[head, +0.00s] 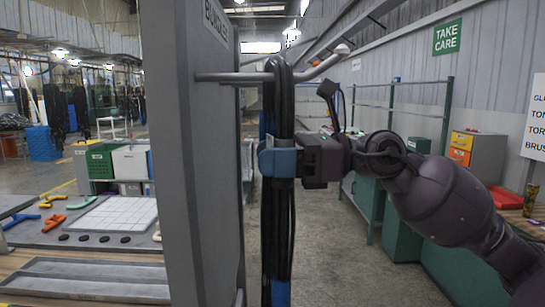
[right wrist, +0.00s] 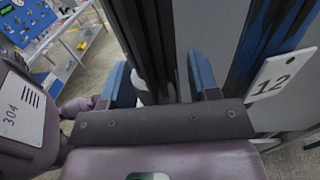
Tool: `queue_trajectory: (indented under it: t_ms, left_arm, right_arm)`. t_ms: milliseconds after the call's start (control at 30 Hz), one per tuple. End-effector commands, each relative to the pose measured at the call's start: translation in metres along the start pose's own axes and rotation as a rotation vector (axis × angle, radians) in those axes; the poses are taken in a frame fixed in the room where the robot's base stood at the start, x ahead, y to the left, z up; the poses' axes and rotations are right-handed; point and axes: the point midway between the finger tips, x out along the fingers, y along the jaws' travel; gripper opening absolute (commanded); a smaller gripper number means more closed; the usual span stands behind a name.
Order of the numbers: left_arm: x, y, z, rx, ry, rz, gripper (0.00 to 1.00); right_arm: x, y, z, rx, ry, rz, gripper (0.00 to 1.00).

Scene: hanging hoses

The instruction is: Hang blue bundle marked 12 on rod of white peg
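I cannot tell whether the rod passes through the loop. My left gripper is not in view.
The tall grey panel (head: 195,180) stands close left of the bundle. A workbench with a white grid tray (head: 118,213) and tools lies further left. Green shelving (head: 447,100) and cabinets stand at the right behind my right arm. The floor (head: 345,265) between is clear.

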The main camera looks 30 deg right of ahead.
Motion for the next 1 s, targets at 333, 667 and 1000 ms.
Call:
queue_trajectory:
  t_ms: [333,667,1000]
  left_arm:
    - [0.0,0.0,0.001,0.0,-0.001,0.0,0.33]
    - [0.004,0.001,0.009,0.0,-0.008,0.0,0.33]
    - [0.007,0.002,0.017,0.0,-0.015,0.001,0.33]
  right_arm:
    - [0.0,0.0,-0.002,0.005,0.004,0.001,0.64]
    - [-0.027,-0.001,-0.004,0.006,0.002,-0.002,0.64]
    - [-0.075,-0.001,-0.003,0.005,0.001,-0.002,0.64]
